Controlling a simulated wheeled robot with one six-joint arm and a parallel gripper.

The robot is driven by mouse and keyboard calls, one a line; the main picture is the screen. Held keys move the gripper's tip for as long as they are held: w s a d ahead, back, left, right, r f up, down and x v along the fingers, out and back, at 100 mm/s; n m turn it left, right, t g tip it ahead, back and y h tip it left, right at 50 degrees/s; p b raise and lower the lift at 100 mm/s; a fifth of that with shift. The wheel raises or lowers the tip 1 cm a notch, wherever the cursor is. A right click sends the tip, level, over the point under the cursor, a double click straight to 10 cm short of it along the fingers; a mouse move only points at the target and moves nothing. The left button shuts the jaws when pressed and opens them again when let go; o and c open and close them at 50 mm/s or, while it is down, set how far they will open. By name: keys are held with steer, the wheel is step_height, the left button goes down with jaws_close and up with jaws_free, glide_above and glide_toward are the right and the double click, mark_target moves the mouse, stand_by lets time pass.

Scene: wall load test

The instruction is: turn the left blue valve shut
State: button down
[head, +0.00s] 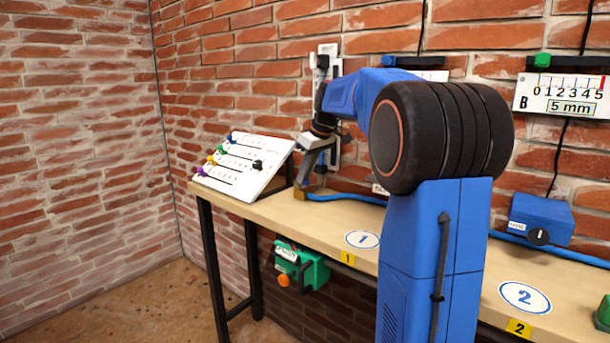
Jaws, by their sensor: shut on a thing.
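My gripper (308,170) reaches down at the back of the workbench, just right of the sloped white panel. It is shut on the left blue valve, of which a small brass-coloured part (300,193) shows below the fingers at the left end of the blue hose (345,197). The valve's handle is mostly hidden by the gripper, and its angle cannot be told. My blue and black arm covers the middle of the view and hides part of the hose and the wall behind.
The sloped white panel (242,172) with coloured knobs stands close left of my gripper. A blue box (541,218) with a black knob sits at the back right. A gauge board (565,95) hangs on the brick wall. The bench top around the "1" label (362,239) is clear.

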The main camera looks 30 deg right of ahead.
steer(key=m, duration=0.2)
steer(key=m+h, duration=0.1)
steer(key=m, duration=0.1)
steer(key=m+h, duration=0.1)
steer(key=shift+a+m, duration=0.25)
steer(key=shift+m, duration=0.15)
steer(key=m+h, duration=0.1)
steer(key=m, duration=0.1)
steer(key=m+h, duration=0.1)
steer(key=m, duration=0.2)
steer(key=shift+w+a+g, duration=0.1)
steer(key=shift+a+g, duration=0.05)
steer(key=shift+g, duration=0.15)
steer(key=m+g+h, duration=0.1)
steer(key=m, duration=0.2)
steer(key=m+g+h, duration=0.1)
steer(key=m, duration=0.3)
steer(key=shift+w+a, duration=0.1)
steer(key=shift+w, duration=0.05)
steer(key=c, duration=1.8)
jaws_free()
steer(key=v, duration=1.7)
steer(key=shift+w+r, duration=0.2)
steer(key=shift+r, duration=0.05)
